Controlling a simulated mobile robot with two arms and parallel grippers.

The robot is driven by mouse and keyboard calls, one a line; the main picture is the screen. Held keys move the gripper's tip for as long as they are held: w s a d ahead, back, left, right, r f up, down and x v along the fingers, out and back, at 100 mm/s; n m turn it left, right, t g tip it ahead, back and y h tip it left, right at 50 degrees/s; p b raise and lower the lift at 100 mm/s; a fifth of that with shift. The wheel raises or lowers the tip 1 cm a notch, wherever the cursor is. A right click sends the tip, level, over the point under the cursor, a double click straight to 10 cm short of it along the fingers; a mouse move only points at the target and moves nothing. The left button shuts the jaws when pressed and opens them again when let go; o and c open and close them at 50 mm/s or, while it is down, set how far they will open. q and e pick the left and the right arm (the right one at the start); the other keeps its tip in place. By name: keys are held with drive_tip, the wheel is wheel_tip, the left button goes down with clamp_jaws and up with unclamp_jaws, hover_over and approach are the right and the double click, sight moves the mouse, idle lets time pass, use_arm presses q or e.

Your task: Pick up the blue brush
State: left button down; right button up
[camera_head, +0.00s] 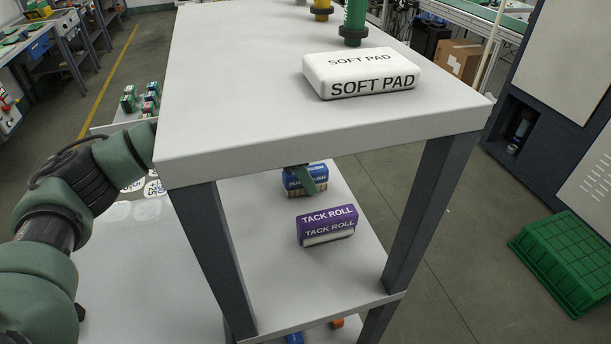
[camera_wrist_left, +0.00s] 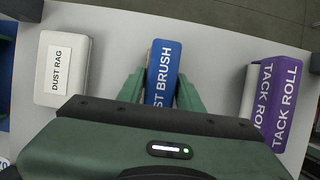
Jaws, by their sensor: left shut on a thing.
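The blue brush (camera_wrist_left: 163,75) has white lettering, of which "ST BRUSH" shows in the left wrist view. The green fingers of my left gripper (camera_wrist_left: 160,92) are on either side of it and shut on it. In the head view the blue brush (camera_head: 305,173) is on the lower shelf under the tabletop, with its bristle side down. The tabletop hides most of the gripper and the forearm there. Whether the brush touches the shelf is hard to tell. My right gripper is not in view.
A purple tack roll (camera_head: 327,221) lies in front of the brush on the lower shelf (camera_head: 265,235). A white dust rag (camera_wrist_left: 62,70) lies on the other side. The tabletop (camera_head: 230,80) overhangs the shelf and holds a white soft pad (camera_head: 361,72). Dark legs (camera_head: 428,215) stand at its front corners.

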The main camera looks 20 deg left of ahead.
use_arm(q)
drive_tip(key=b+v, duration=0.2)
drive_tip(key=v, duration=0.1)
drive_tip(key=shift+w+r, duration=0.1)
drive_tip(key=shift+r, duration=0.2)
drive_tip(key=s+a+b, duration=0.1)
drive_tip(key=s+a, duration=0.2)
drive_tip(key=a, duration=0.1)
drive_tip(key=s+a+b, duration=0.2)
drive_tip(key=s+a, duration=0.1)
drive_tip(key=a, duration=0.1)
drive_tip(key=s+a+b, duration=0.1)
drive_tip(key=s+a, duration=0.2)
drive_tip(key=a, duration=0.2)
drive_tip(key=shift+b, duration=0.35)
drive_tip(key=shift+s+a+r, duration=0.1)
drive_tip(key=shift+s+a, duration=0.25)
drive_tip(key=shift+a, duration=0.2)
